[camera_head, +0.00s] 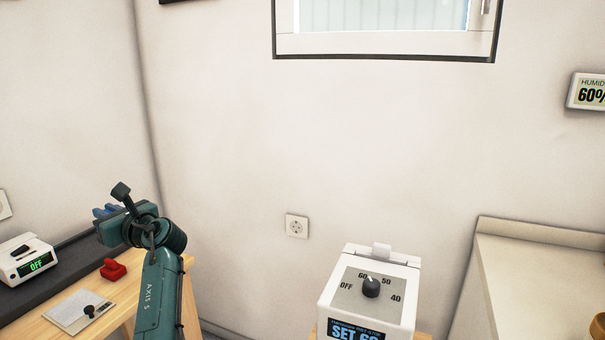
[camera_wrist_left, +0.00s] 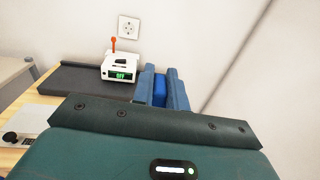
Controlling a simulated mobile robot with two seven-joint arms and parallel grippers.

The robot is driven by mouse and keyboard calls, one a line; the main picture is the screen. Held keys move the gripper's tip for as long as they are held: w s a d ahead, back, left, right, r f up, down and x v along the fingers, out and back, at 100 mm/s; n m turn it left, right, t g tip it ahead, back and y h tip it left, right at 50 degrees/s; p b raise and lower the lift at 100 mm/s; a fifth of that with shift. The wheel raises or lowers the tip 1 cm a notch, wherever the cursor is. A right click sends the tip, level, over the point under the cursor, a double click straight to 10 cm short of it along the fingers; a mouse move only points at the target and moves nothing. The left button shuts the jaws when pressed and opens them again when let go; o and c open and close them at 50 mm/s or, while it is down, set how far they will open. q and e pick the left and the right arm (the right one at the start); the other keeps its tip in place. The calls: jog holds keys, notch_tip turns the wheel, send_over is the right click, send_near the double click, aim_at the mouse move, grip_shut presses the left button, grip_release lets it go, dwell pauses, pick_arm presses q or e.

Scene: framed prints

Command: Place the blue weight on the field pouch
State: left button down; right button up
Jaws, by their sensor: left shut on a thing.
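My left gripper (camera_head: 104,212) is raised above the wooden table on the left. In the left wrist view its two grey-blue fingers (camera_wrist_left: 161,88) are shut on the blue weight (camera_wrist_left: 160,90), a bright blue piece showing between them. In the head view the weight cannot be told apart from the fingers. I cannot make out a field pouch in either view. My right gripper is not in view.
The wooden table (camera_head: 134,288) holds a white device reading OFF (camera_head: 25,258), a red object (camera_head: 113,269) and a flat grey plate with a black knob (camera_head: 80,312). A dark strip (camera_head: 75,254) runs behind. A white dial box (camera_head: 370,292) and a pale counter (camera_head: 520,270) stand right.

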pick_arm(q)
jog(key=shift+s+a+f+m+t+h+p, duration=0.1)
jog(key=shift+s+f+m+t+h+p, duration=0.15)
jog(key=shift+s+p, duration=0.25)
jog(key=shift+s+f+m+t+h+p, duration=0.15)
jog(key=shift+s+m+t+p, duration=0.1)
jog(key=shift+s+t+p, duration=0.2)
jog(key=s+d+m+t+h+p, duration=0.7)
jog(key=s+d+m+h+p, duration=0.4)
jog(key=s+d, duration=1)
jog(key=s+h, duration=0.1)
jog(key=h, duration=0.3)
jog(key=shift+s+d+t, duration=0.15)
jog(key=shift+s+t, duration=0.1)
jog(key=shift+t, duration=0.15)
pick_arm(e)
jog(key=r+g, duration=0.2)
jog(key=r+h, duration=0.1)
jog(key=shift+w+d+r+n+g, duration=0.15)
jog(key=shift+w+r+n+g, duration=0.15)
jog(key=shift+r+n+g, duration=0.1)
pick_arm(q)
jog(key=shift+r, duration=0.1)
